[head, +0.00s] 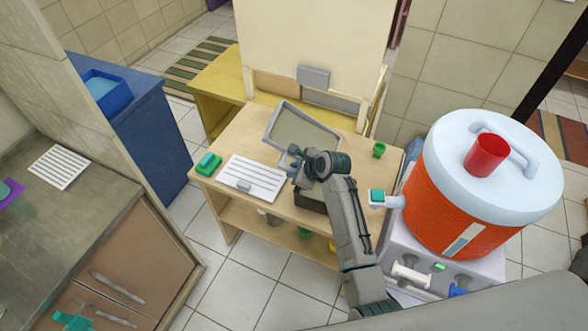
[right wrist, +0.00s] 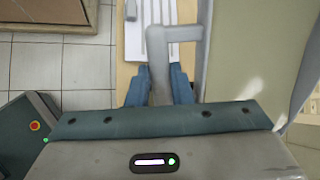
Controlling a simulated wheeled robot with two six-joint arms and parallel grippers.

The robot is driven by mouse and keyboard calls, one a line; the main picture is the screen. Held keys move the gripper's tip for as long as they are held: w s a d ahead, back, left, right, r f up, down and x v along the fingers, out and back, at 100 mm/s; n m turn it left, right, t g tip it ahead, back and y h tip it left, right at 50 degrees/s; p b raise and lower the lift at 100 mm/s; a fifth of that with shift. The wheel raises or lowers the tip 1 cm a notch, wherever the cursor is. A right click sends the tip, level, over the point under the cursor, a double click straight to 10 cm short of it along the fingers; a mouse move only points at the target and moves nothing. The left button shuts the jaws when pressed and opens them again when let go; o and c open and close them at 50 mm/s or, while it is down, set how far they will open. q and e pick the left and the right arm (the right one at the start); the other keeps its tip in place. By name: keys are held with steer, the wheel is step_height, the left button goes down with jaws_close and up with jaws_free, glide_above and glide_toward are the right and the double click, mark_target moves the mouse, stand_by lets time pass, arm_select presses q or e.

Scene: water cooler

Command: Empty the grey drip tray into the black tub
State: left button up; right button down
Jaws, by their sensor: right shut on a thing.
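The grey drip tray (head: 272,131) is above the far part of the small wooden table, and its flat inside faces the head camera. It looks tilted; I cannot tell whether water is in it. My right gripper (head: 292,160) is shut on the tray's grey handle, which shows between the blue fingers in the right wrist view (right wrist: 160,88). Part of the tray's inside (right wrist: 245,45) shows at the right there. The black tub (head: 308,201) is on the table below my right wrist, mostly hidden by my arm. My left gripper is not in view.
A white slatted grate (head: 262,183) and a green sponge (head: 208,163) lie on the table's left side. A green cup (head: 379,150) stands at the right. The orange cooler (head: 440,205), with a red cup (head: 487,154) on its lid, stands close on the right.

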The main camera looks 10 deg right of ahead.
steer(key=shift+s+d+r+t, duration=0.15)
steer(key=shift+t, duration=0.25)
steer(key=shift+y, duration=0.4)
steer(key=shift+s+d, duration=0.1)
steer(key=shift+s, duration=0.05)
stand_by(0.5)
